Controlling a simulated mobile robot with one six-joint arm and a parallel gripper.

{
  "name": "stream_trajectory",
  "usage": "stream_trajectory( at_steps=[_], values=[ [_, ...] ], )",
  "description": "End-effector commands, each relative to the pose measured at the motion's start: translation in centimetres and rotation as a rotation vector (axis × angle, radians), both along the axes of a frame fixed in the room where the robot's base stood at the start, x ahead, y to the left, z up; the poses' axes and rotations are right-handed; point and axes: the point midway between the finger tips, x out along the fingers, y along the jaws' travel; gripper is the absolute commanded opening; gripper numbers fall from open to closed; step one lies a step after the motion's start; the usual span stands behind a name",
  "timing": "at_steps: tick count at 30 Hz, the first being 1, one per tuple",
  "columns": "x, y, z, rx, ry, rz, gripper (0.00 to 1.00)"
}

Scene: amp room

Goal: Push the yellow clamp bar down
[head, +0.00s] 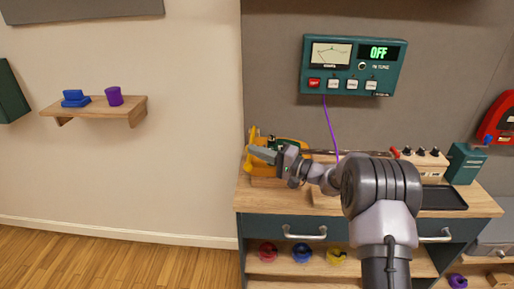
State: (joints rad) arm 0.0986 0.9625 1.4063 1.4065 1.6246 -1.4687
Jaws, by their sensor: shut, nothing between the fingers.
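The yellow clamp (252,166) stands at the left end of the wooden workbench top (245,197). An upright yellow part (252,134) rises at its back left; I cannot tell whether this is the bar itself. My gripper (257,152) is shut and empty, with its grey fingers pointing left. In this view the fingers overlap the yellow clamp and hide part of it. I cannot tell whether they touch it. A dark green piece (290,143) shows behind my gripper, beside the clamp.
A green meter panel (353,66) reading OFF hangs on the wall, with a purple wire (331,130) running down. A box with black knobs (424,158), a black tray (445,197) and a teal box (465,164) stand at the bench's right. Left of the bench is open floor.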

Motion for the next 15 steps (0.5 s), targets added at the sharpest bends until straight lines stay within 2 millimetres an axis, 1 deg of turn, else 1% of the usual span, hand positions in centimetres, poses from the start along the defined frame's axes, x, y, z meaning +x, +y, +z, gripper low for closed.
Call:
stream_trajectory(
  at_steps=[1, 6, 15],
  values=[
    [-0.1, 0.0, -1.0, 0.0, 0.002, 0.0, 0.0],
    [-0.3, 0.0, -2.9, 0.0, 0.001, 0.0, 0.0],
    [-0.5, 0.0, -5.1, -0.003, 0.004, 0.002, 0.0]
  ],
)
